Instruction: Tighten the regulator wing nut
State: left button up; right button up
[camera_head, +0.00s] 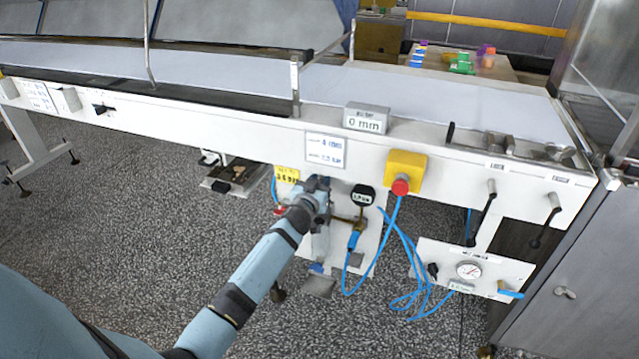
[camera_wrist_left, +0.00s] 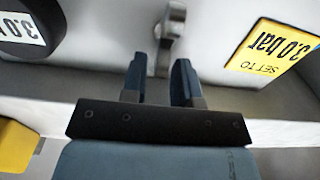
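The regulator wing nut (camera_wrist_left: 170,28) looks like a grey metal piece on a pale panel in the left wrist view. Its near end shows between the two blue fingertips of my left gripper (camera_wrist_left: 160,68), with gaps on both sides. The fingers are apart, and I see no clear contact. In the head view my left gripper (camera_head: 318,186) is at the regulator panel below the conveyor and hides the wing nut. A yellow label (camera_wrist_left: 275,45) reads "SET TO 3.0 bar". A round black display (camera_wrist_left: 28,28) reads about 3.0. My right gripper is not in view.
A yellow box with a red button (camera_head: 404,166) is right of the regulator. The conveyor's white side rail (camera_head: 230,135) runs above my gripper. Open speckled floor lies below.

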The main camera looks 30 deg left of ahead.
aim_at(333, 186)
pick_arm(q)
grip_shut()
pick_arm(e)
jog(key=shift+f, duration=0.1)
pick_arm(q)
jog(key=shift+m, duration=0.3)
jog(key=d+m, duration=0.1)
jog(key=m, duration=0.3)
jog(key=f+m, duration=0.1)
jog(key=m, duration=0.4)
jog(key=d+f+m+b, duration=0.1)
jog(key=m, duration=0.3)
jog(key=shift+w+d, duration=0.3)
jog(key=m, duration=0.2)
jog(key=shift+f+m, duration=0.25)
jog(key=shift+m, duration=0.05)
jog(key=shift+d+f+m, duration=0.1)
jog(key=shift+f+m, duration=0.15)
jog(key=shift+m, duration=0.75)
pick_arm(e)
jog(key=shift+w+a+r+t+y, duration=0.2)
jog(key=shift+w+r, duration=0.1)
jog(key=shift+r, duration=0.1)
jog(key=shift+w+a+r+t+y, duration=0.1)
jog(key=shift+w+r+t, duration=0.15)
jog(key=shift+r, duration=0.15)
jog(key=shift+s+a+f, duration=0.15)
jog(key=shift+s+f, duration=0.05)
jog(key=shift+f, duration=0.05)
